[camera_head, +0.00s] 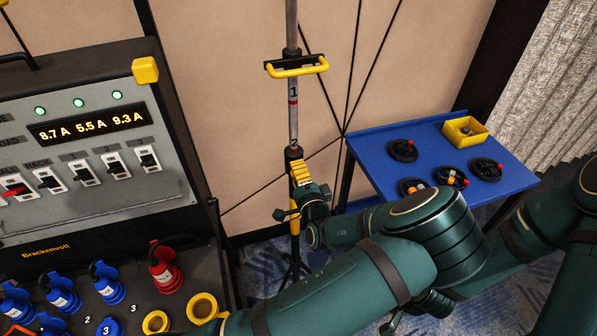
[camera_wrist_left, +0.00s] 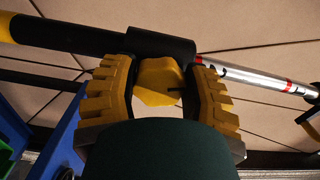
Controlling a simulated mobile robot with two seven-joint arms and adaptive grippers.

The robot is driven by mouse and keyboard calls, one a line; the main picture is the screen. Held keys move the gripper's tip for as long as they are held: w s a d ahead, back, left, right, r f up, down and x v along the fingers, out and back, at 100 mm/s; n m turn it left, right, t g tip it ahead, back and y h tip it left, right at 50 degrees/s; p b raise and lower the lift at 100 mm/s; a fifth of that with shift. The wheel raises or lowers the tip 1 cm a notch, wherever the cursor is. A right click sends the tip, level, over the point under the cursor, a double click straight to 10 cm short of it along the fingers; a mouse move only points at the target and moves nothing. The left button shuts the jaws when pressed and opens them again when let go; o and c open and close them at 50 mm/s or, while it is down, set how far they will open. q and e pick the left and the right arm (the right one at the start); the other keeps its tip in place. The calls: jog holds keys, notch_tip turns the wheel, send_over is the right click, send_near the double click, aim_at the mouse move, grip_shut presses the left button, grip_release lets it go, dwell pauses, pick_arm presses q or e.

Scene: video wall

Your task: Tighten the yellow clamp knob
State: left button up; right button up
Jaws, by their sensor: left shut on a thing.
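The yellow clamp knob (camera_wrist_left: 158,82) sits on a black collar (camera_wrist_left: 160,46) of a pole, in the left wrist view. My left gripper (camera_head: 301,174) is at the pole's collar in the head view. Its two yellow ribbed fingers are on either side of the knob, shut on it. The knob is hidden behind the gripper in the head view. The pole (camera_head: 293,125) stands upright on a tripod, with a marked silver tube above the collar. I do not see my right gripper.
A yellow handle (camera_head: 297,67) crosses the upper pole. A blue tray table (camera_head: 363,153) at right bears black discs and a yellow bin (camera_head: 465,132). A power panel (camera_head: 90,215) with switches and plugs fills the left. Beige wall panels are behind.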

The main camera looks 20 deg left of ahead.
pick_arm(q)
jog(key=shift+m, duration=1.9)
jog(key=o, duration=1.2)
jog(key=shift+r, duration=0.15)
notch_tip(320, 180, up, 9)
jog(key=shift+s+d+r, duration=0.1)
jog(key=shift+d+r, duration=0.05)
jog(key=shift+r, duration=0.05)
jog(key=shift+w+a+r, duration=0.2)
jog(key=shift+a+r, duration=0.05)
jog(key=shift+r, duration=0.05)
jog(key=shift+s, duration=0.1)
